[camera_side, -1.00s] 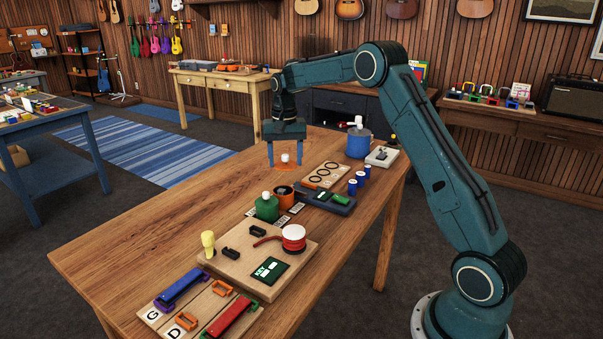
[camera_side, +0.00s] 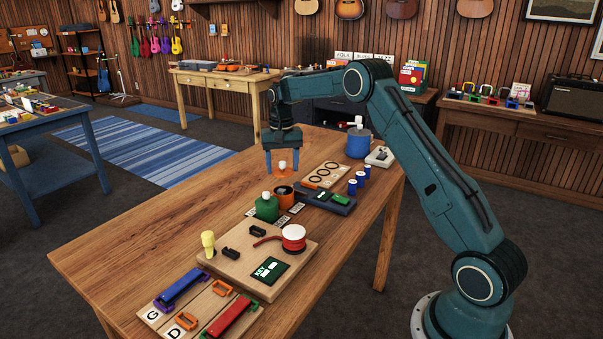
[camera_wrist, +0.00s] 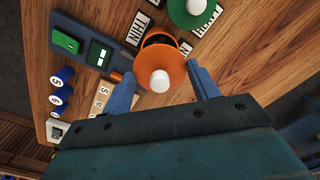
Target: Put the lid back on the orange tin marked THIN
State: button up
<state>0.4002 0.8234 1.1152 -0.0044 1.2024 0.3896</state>
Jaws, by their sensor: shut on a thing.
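The orange lid (camera_side: 285,175) with a white knob is between the fingers of my gripper (camera_side: 282,169), which is shut on it. In the side view the lid is behind and above the orange tin (camera_side: 284,199), apart from it. The tin stands upright and open, its dark inside showing. In the wrist view the lid (camera_wrist: 168,66) is between my two blue fingertips (camera_wrist: 163,88) and covers part of the orange tin (camera_wrist: 147,41).
A green tin (camera_side: 267,209) with a white-knobbed lid stands close to the orange tin, nearer the camera. A dark tray (camera_side: 343,208), a wooden board with rings (camera_side: 313,181) and several blue cylinders (camera_side: 361,178) are to the right. A blue tin (camera_side: 358,147) stands farther back.

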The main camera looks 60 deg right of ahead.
jog(key=shift+f, duration=2.6)
jog(key=shift+f, duration=0.15)
dwell(0.5)
jog(key=o, duration=1.3)
jog(key=shift+o, duration=0.2)
jog(key=shift+r, duration=0.2)
jog(key=shift+r, duration=3.3)
jog(key=shift+c, duration=0.2)
